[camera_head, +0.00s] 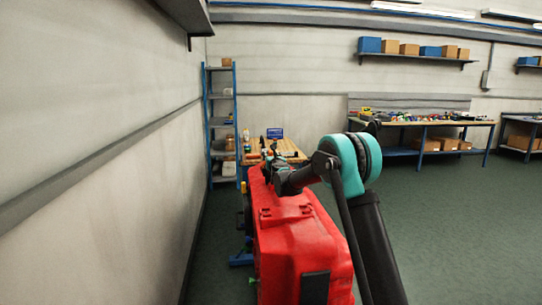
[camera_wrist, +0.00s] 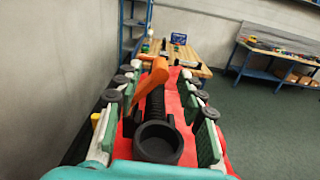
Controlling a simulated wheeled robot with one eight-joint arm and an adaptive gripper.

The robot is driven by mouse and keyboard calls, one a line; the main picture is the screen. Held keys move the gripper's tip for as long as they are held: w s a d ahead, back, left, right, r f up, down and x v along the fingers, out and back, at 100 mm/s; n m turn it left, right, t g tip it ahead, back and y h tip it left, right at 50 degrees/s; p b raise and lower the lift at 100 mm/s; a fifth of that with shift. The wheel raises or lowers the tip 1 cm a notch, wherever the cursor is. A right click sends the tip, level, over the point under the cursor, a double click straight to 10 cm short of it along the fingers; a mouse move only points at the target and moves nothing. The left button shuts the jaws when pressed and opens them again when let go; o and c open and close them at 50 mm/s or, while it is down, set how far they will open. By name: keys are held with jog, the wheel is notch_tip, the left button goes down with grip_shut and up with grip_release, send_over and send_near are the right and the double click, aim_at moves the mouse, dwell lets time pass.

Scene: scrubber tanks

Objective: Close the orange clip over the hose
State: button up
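The orange clip (camera_wrist: 148,82) stands raised and tilted in the wrist view, its upper end leaning right over the black ribbed hose (camera_wrist: 156,106). The hose ends nearer me in a wide black round collar (camera_wrist: 158,142). Both lie on the red tank (camera_wrist: 173,85), which also shows in the head view (camera_head: 295,245). My gripper (camera_wrist: 160,88) is open, with one green-padded finger on each side of the clip and hose. In the head view my gripper (camera_head: 269,165) is small above the tank's far end, and the clip cannot be made out clearly there.
A wall (camera_head: 100,150) runs close along the left. A wooden-topped table (camera_head: 285,147) and a blue shelf rack (camera_head: 221,125) stand beyond the tank. A workbench (camera_head: 425,123) stands at the back right. The floor (camera_head: 455,220) on the right is clear.

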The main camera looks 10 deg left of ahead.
jog(key=shift+x, duration=1.3)
grip_shut()
